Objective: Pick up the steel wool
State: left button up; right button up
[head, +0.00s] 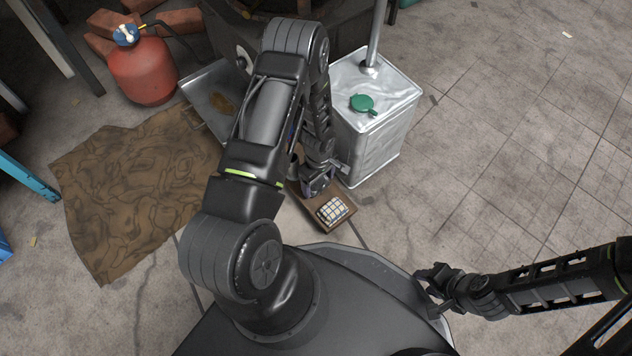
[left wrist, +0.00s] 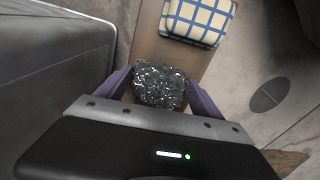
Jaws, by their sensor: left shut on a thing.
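The steel wool (left wrist: 160,86) is a dark grey, glinting lump in the left wrist view. My left gripper (left wrist: 160,92) has its two purple-grey fingers on either side of it and is shut on it. A brown board (left wrist: 146,45) lies beneath or behind it; whether the wool touches the board I cannot tell. In the head view my left gripper (head: 318,180) is beside the metal can, and the wool is hidden there. My right gripper (head: 432,287) is at the lower right, away from the board; its jaw opening is unclear.
A checkered sponge or cloth (head: 332,210) lies on the board, close to my left gripper. A square metal can (head: 378,140) with a green cap stands right beside it. A brown cloth (head: 130,195) and a red tank (head: 142,72) are at the left.

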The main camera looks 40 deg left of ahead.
aim_at(318, 182)
pick_arm(q)
jog(key=shift+c, duration=1.1)
notch_tip(318, 182, up, 10)
jog(key=p, duration=0.4)
